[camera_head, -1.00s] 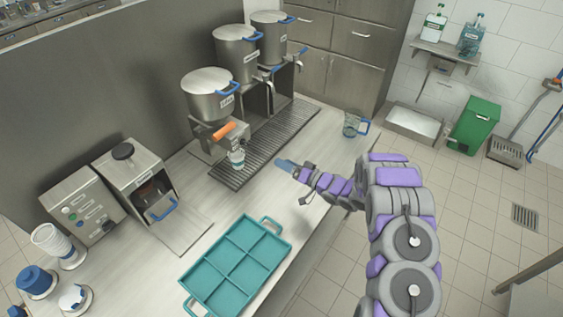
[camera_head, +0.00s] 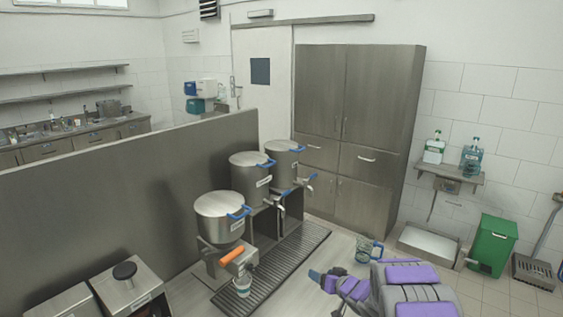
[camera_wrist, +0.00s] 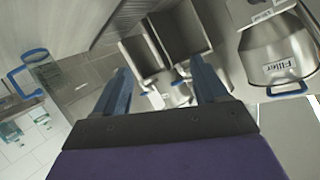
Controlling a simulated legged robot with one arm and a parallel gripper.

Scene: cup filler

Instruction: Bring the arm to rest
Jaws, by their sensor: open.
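My gripper (camera_wrist: 160,85) is open in the wrist view, with its two blue fingers apart and nothing between them. In the head view my gripper (camera_head: 316,276) is at the lower right of centre, above the counter and right of the drip grate. A white cup (camera_head: 243,285) stands under the tap with the orange handle (camera_head: 231,256), apart from my gripper. The pot labelled Filler (camera_wrist: 282,55) is at the right of the wrist view.
Steel pots (camera_head: 221,217) with blue handles stand in a row behind the drip grate (camera_head: 285,262). A green bin (camera_head: 492,244) and steel sink (camera_head: 428,243) are at the right.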

